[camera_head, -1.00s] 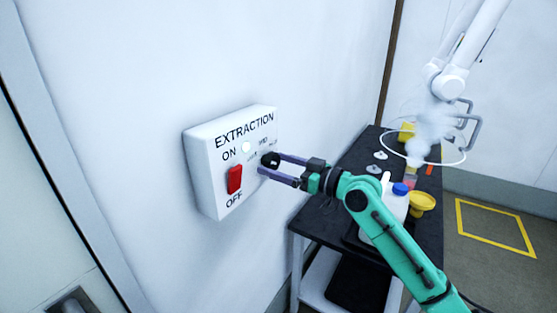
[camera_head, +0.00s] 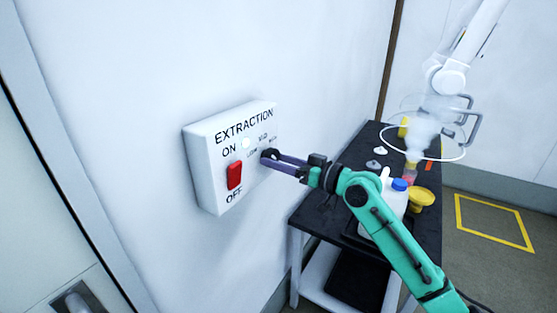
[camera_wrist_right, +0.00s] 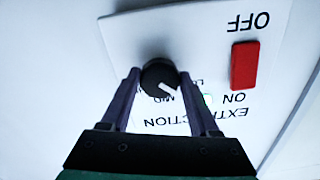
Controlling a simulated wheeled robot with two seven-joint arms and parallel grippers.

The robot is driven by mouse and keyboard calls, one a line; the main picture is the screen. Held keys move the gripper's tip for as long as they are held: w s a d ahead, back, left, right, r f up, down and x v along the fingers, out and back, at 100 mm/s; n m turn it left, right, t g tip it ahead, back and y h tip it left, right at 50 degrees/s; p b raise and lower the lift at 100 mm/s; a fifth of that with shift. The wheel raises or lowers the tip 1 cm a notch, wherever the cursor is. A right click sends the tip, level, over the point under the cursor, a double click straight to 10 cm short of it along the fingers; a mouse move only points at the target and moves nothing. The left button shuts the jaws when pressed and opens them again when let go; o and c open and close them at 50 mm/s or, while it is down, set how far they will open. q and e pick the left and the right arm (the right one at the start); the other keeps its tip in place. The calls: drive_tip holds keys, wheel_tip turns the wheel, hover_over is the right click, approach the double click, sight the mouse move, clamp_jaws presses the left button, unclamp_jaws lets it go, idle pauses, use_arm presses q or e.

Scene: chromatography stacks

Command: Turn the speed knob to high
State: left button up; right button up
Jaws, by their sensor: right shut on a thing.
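The white EXTRACTION box (camera_head: 222,190) is on the wall left of centre in the head view. It carries a red ON/OFF switch (camera_head: 234,175), a pale round light (camera_head: 245,143) and LOW, MID and HIGH marks. The black speed knob (camera_wrist_right: 158,76) shows in the wrist view, its white pointer aimed down-right, near the LOW and MID marks. My right gripper (camera_head: 270,156) is shut on the knob, with one purple finger on each side in the wrist view. In the head view its fingers mostly hide the knob. My left gripper is not in view.
A black-topped cart (camera_head: 321,213) stands right of the box, holding a white jug with a blue cap (camera_head: 399,185) and a yellow funnel (camera_head: 421,196). A white extraction arm (camera_head: 447,82) with a clear hood hangs above it. A door is at left.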

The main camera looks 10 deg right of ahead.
drive_tip(key=m+p, duration=0.1)
drive_tip(key=m, duration=0.3)
drive_tip(key=shift+r+m+p, duration=0.2)
drive_tip(key=shift+m+p, duration=0.1)
drive_tip(key=shift+p, duration=0.1)
drive_tip(key=m+p, duration=0.3)
drive_tip(key=m, duration=0.2)
drive_tip(key=shift+r, duration=0.1)
drive_tip(key=m+p, duration=0.2)
drive_tip(key=m, duration=0.2)
drive_tip(key=shift+r+p, duration=0.1)
drive_tip(key=shift+p, duration=0.3)
drive_tip(key=m+p, duration=0.2)
drive_tip(key=m, duration=0.1)
drive_tip(key=shift+a+m+p, duration=0.1)
drive_tip(key=shift+m+p, duration=0.75)
drive_tip(key=shift+m, duration=1.45)
drive_tip(key=o, duration=1.4)
drive_tip(key=shift+f, duration=0.2)
drive_tip(key=shift+c, duration=0.2)
